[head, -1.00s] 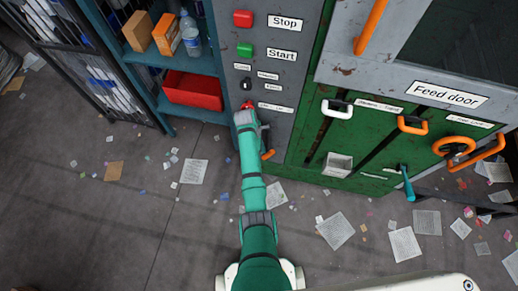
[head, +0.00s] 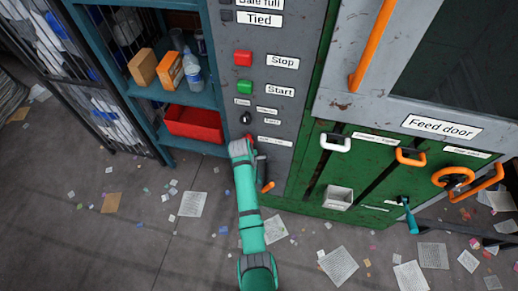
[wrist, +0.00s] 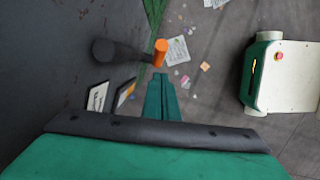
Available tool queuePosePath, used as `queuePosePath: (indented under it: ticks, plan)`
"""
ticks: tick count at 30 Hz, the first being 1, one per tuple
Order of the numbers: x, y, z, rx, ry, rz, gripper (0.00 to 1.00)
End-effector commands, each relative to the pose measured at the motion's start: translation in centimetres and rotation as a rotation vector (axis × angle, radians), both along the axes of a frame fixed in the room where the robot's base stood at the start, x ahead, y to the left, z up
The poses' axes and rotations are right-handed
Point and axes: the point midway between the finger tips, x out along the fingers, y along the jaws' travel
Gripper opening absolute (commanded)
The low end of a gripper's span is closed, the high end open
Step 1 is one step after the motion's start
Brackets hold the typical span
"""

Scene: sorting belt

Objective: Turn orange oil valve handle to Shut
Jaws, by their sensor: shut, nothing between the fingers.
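The oil valve handle is a dark lever with an orange end (head: 268,187), low on the grey control panel in the head view. In the wrist view its dark shaft leads to the orange end (wrist: 160,47), just beyond my fingertips. My gripper (wrist: 162,78) is shut and empty, its green fingers together and pointing towards the handle. Whether they touch it I cannot tell. In the head view my arm reaches up to the panel just left of and above the handle, and the fingers are mostly hidden. A small white label (head: 275,141) sits above the handle; its words are too small to read.
The grey panel (head: 285,30) carries a red Stop button (head: 243,57), a green Start button (head: 244,87) and a black knob (head: 246,118). A blue shelf (head: 200,100) with a red bin (head: 195,122) stands left. The green machine (head: 310,165) stands right. Papers litter the floor.

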Motion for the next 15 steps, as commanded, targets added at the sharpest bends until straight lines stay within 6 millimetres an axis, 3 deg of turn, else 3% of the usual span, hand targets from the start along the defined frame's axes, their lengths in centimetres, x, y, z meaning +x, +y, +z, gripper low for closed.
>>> queuePosePath:
  ticks: [9,15]
  plan:
    - [-6.6,2.4,-6.0,0.101,-0.245,-0.167,0.0]
    - [-11.5,3.9,-7.3,0.199,-0.426,-0.309,0.0]
